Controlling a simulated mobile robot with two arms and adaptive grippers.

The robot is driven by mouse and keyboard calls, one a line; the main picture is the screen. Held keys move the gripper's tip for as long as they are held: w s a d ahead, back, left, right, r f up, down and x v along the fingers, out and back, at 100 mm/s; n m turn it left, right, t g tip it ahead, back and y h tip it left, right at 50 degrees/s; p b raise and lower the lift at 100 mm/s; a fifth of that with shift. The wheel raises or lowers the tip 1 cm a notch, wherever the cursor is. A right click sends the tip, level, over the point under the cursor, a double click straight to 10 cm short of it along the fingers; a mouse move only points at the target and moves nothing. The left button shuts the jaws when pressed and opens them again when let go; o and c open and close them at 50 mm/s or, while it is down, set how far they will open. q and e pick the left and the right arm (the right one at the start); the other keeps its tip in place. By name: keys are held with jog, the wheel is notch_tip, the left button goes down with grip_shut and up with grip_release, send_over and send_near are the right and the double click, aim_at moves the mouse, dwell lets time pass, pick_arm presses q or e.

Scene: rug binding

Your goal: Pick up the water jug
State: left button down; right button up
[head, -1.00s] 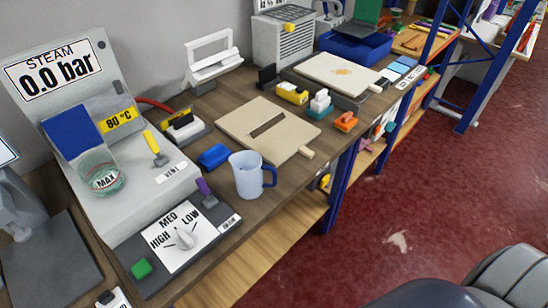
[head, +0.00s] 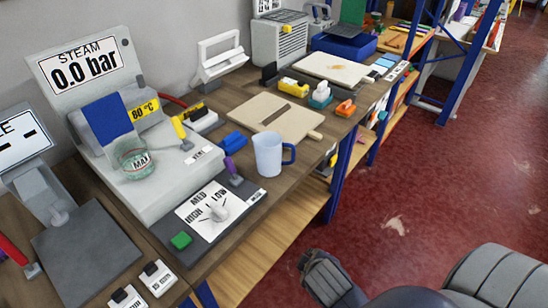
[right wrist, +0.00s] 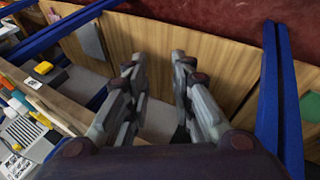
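The water jug (head: 268,155) is a pale blue, translucent cup with a dark blue handle on its right side. It stands upright on the wooden bench near the front edge in the head view. My right gripper (right wrist: 158,75) shows in the right wrist view with its two fingers apart and nothing between them. It faces wooden boards and blue posts, and the jug cannot be made out there. In the head view, grey and dark parts of my arm are at the bottom right, well apart from the jug. My left gripper is not in view.
A steam unit (head: 152,187) with a green glass stands left of the jug. A dial panel (head: 197,235) lies in front, a blue block (head: 233,141) is beside the jug, and a beige board (head: 270,108) lies behind. Blue shelf posts (head: 334,195) stand below the bench edge.

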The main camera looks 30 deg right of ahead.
jog(key=w+d+r+n+t+h, duration=0.2)
jog(key=w+d+r+n+h, duration=0.1)
jog(key=w+d+n, duration=0.15)
jog(key=n+t+h, duration=0.2)
jog(key=n+t, duration=0.6)
jog(key=n, duration=1.1)
send_near(293, 157)
jog(key=shift+n, duration=0.35)
jog(key=x, duration=0.5)
jog(key=shift+w+a+r+p, duration=0.1)
jog(key=shift+w+r+p, duration=0.15)
jog(key=shift+p, duration=0.15)
jog(key=shift+f+x, duration=0.2)
jog(key=shift+x, duration=1.2)
jog(key=shift+f+x, duration=0.25)
jog(key=shift+x, duration=1.15)
jog(key=shift+s, duration=0.1)
jog(key=shift+r, duration=0.1)
grip_shut()
